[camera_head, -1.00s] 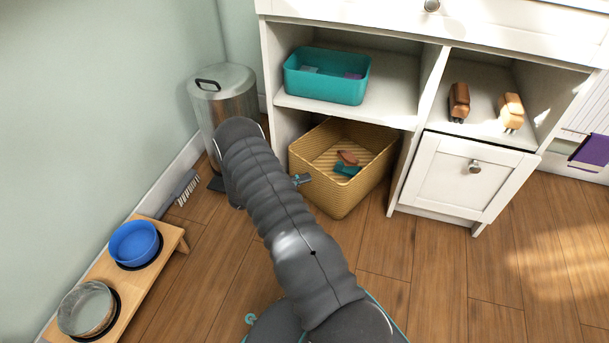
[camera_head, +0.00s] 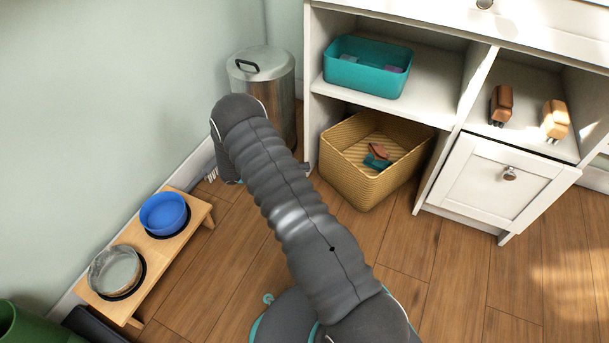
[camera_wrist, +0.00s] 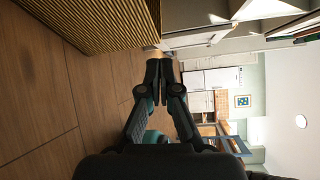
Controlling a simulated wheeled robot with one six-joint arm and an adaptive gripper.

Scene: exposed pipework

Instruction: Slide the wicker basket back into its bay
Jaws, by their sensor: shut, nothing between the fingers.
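The tan wicker basket (camera_head: 352,185) stands on the floor at the lower left bay of the white cabinet, under the shelf. Its front part sticks out past the cabinet front. Its ribbed wall fills the upper left of the wrist view (camera_wrist: 85,25). My gripper (camera_wrist: 157,68) is shut and empty, its fingertips together beside the basket's wall. I cannot tell whether they touch it. In the head view my arm hides most of the gripper, to the left of the basket. The back of the bay is hidden by the shelf.
The basket holds small brown and teal items (camera_head: 377,157). A teal bin (camera_head: 360,80) sits on the shelf above. A metal trash can (camera_head: 275,85) stands left of the cabinet. A bowl stand (camera_head: 197,215) is at left. Floor in front is clear.

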